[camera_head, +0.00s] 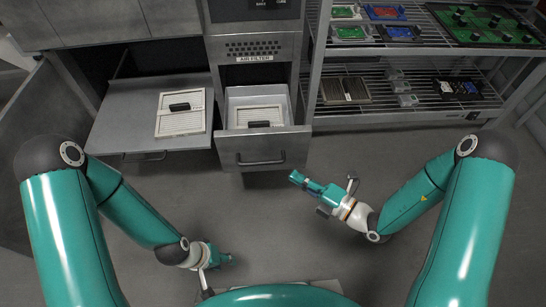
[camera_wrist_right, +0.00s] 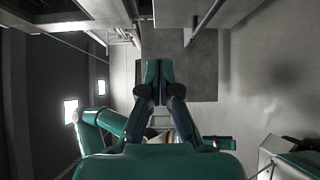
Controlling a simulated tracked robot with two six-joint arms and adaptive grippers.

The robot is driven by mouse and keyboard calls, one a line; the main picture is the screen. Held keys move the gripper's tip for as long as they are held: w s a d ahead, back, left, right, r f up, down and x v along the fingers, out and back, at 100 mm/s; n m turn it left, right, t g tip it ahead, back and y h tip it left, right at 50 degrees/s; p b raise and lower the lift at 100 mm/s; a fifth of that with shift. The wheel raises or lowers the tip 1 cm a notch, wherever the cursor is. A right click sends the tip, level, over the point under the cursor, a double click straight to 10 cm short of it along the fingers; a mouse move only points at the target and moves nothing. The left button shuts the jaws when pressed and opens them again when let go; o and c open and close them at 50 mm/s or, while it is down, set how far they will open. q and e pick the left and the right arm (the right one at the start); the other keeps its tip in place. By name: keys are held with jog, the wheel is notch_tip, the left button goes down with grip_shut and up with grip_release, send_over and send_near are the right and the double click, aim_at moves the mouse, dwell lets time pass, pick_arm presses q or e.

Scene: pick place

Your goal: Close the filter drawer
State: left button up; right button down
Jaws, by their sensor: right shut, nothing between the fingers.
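The filter drawer (camera_head: 261,149) stands pulled out under the "AIR FILTER" label in the middle cabinet. A pale filter with a dark handle (camera_head: 259,124) lies inside it. The drawer front carries a bar handle. My right gripper (camera_head: 296,178) is shut and empty, in front of the drawer, a little right of its front and apart from it. In the right wrist view its fingers (camera_wrist_right: 158,66) are together. My left gripper (camera_head: 226,259) is low at the left, far from the drawer; its fingers are too small to judge.
A second, wider drawer or tray (camera_head: 120,125) is out at the left, with another filter (camera_head: 181,112) on it. A wire shelf rack (camera_head: 400,112) with circuit boards and parts stands at the right. The floor in front of the cabinet is clear.

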jog(key=w+t, duration=0.1)
jog(key=m+b, duration=0.1)
jog(key=b, duration=0.2)
send_near(263, 136)
jog(key=shift+h, duration=0.3)
jog(key=x, duration=0.5)
jog(key=shift+s+a, duration=0.2)
jog(key=shift+a, duration=0.35)
jog(key=shift+w+r, duration=0.1)
jog(key=shift+w, duration=0.35)
jog(key=shift+w, duration=0.1)
